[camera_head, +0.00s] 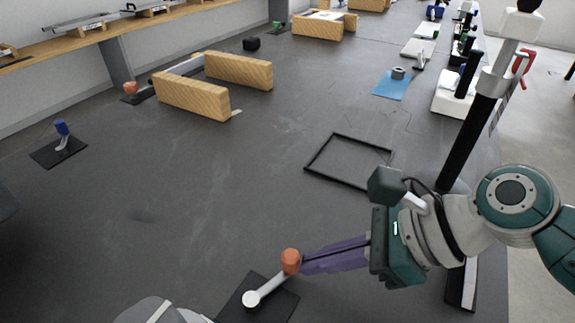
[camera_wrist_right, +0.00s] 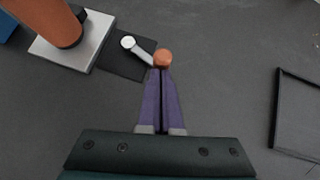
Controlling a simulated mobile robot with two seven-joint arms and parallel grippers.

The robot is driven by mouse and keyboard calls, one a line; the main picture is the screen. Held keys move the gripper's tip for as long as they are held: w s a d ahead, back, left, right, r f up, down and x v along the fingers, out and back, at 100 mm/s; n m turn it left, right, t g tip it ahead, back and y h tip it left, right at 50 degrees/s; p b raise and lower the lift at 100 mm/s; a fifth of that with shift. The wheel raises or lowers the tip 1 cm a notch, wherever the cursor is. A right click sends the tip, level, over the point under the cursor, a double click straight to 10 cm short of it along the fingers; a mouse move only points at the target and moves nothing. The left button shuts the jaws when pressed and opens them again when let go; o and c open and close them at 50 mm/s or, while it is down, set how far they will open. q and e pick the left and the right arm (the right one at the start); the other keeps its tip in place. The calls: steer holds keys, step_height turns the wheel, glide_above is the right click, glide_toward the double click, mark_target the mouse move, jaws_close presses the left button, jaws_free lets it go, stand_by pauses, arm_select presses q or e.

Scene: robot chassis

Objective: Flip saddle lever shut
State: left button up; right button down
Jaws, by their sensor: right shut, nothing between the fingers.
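A lever with an orange knob (camera_head: 291,261) and a pale arm (camera_head: 268,286) sits on a dark base plate (camera_head: 284,306) at the bottom of the head view. The arm slants up and right from its round white pivot (camera_head: 250,299). My right gripper (camera_head: 306,263) reaches in from the right, its purple fingers shut with nothing between them. The fingertips are right at the knob; whether they touch it I cannot tell. In the right wrist view, the orange knob (camera_wrist_right: 163,58) is just beyond the closed fingertips (camera_wrist_right: 161,71). My left gripper is not seen.
A thin black frame (camera_head: 318,153) lies behind my right gripper. A blue-knobbed lever (camera_head: 62,129) stands at the left, and wooden blocks (camera_head: 190,96) farther back. The right wrist view shows a large orange part (camera_wrist_right: 45,20) on a white plate beside the lever.

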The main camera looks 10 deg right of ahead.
steer(key=shift+w+a+n+g, duration=0.1)
steer(key=shift+w+n+g, duration=0.15)
steer(key=shift+n+g, duration=0.05)
steer(key=shift+r, duration=0.1)
